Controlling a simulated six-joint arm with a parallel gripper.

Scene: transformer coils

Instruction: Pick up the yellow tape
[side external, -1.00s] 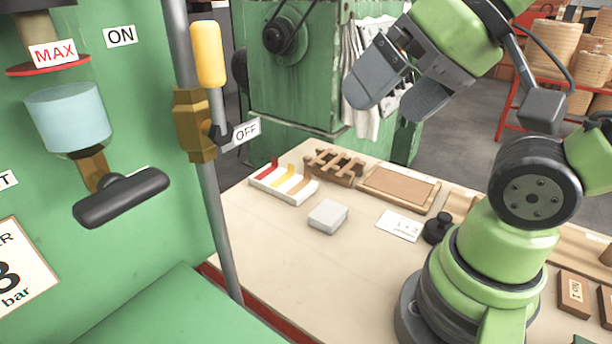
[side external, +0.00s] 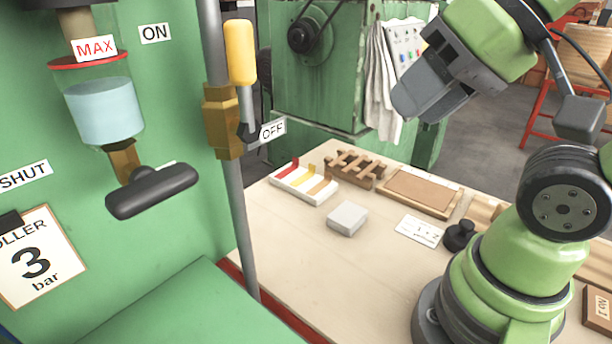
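A white tray (side external: 283,184) sits at the back left of the bench and holds a red, a yellow and a tan strip. The yellow strip (side external: 304,177), which looks like the yellow tape, lies in the middle between the other two. My gripper (side external: 414,112) is high above the back of the bench, to the right of the tray and well apart from it. Its fingers look shut together with nothing visible between them.
A grey block (side external: 347,218) lies in front of the tray. A wooden rack (side external: 356,168) and a framed board (side external: 422,190) stand behind and to the right. A card (side external: 418,231) and a black knob (side external: 459,236) are near my base. The bench's front left is bare.

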